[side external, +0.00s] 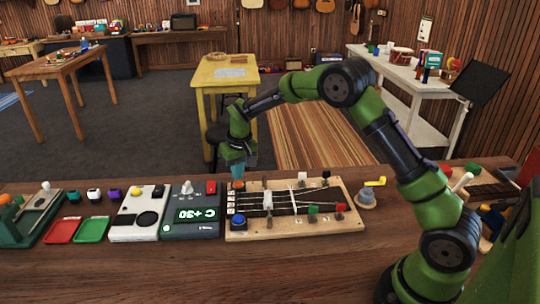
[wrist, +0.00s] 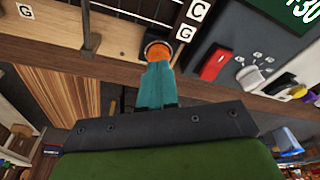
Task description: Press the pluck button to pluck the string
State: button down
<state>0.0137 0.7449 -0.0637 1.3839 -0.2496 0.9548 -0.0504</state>
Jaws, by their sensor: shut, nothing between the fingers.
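The string board (side external: 290,233) is a light wooden base with strings, labels and small colored blocks. A blue round button (side external: 238,222) in a dark housing sits at its front left corner. An orange round cap (side external: 238,184) is at the board's back left; it also shows in the wrist view (wrist: 158,50). No label shows which one is the pluck button. My gripper (side external: 238,174) points down over the back left of the board. Its teal fingers (wrist: 155,72) are shut and empty, right at the orange cap; whether they touch it I cannot tell.
A tuner box (side external: 192,228) reading "C +30" stands left of the board, with a white box (side external: 138,228) beyond it. A grey piece with a yellow handle (side external: 367,196) stands close to the board's right. The table (side external: 180,275) in front is clear.

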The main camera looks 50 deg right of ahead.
jog(key=shift+f, duration=0.8)
notch_tip(320, 180, up, 8)
jog(key=shift+f, duration=0.2)
dwell(0.5)
dwell(0.5)
jog(key=s+a+r+t+y, duration=0.1)
jog(key=s+r, duration=0.3)
jog(key=s, duration=0.6)
jog(key=s+a+r+t, duration=0.2)
jog(key=s+a+r, duration=0.1)
jog(key=s, duration=0.7)
jog(key=s+a+r+m+t+y, duration=0.1)
jog(key=s+r, duration=0.4)
jog(key=s, duration=0.6)
jog(key=shift+a+r+t+y, duration=0.3)
jog(key=shift+a+t, duration=0.2)
jog(key=shift+a, duration=0.55)
